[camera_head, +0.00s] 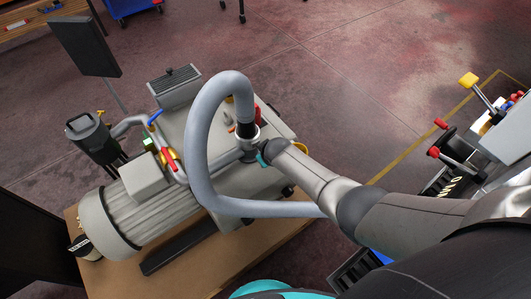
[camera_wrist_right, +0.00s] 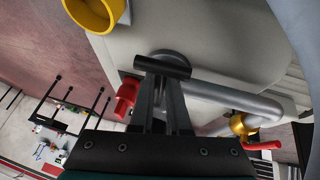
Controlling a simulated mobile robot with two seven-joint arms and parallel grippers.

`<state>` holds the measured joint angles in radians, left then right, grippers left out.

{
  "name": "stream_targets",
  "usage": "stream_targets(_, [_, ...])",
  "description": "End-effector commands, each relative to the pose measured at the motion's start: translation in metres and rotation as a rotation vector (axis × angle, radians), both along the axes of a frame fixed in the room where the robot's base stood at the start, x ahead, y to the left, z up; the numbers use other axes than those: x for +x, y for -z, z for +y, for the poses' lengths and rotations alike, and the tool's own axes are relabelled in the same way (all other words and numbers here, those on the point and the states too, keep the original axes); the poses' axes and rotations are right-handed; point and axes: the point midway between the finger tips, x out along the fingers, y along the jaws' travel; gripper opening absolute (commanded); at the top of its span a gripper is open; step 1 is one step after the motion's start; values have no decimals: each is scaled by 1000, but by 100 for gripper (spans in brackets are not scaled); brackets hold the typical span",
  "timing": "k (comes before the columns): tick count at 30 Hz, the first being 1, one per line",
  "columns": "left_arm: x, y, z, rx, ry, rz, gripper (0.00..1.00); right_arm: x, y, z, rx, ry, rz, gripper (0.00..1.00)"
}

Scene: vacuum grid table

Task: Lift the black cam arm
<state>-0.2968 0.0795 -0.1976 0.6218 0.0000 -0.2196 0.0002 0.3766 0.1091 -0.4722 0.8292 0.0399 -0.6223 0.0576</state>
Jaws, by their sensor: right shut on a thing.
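The black cam arm (camera_wrist_right: 162,67) shows in the right wrist view as a short black bar lying across my fingertips, in front of a round grey fitting. My right gripper (camera_wrist_right: 162,85) is shut on it, with its dark fingers reaching up to the bar. In the head view my right arm comes in from the lower right, and its gripper (camera_head: 253,154) is at the pipe fitting below the black end of the grey hose. The cam arm cannot be made out there. My left gripper is in neither view.
A thick grey hose (camera_head: 200,130) loops beside my right arm. A grey pump and motor (camera_head: 135,212) stand on a brown board (camera_head: 270,238). The wrist view shows a yellow ring (camera_wrist_right: 93,12), a red part (camera_wrist_right: 127,96) and a brass valve with a red handle (camera_wrist_right: 243,126) nearby.

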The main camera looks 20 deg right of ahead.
Motion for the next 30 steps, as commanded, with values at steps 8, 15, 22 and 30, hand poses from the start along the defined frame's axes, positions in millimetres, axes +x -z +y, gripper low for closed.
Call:
stream_targets(8, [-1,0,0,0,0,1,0,-1,1,0,-1,0,5,0])
stream_targets(15, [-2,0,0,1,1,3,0,-1,1,0,-1,0,4,32])
stream_targets(22, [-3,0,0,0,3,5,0,0,0,0,-1,0,2,45])
stream_targets(30, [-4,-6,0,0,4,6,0,-3,-6,0,-1,1,3,45])
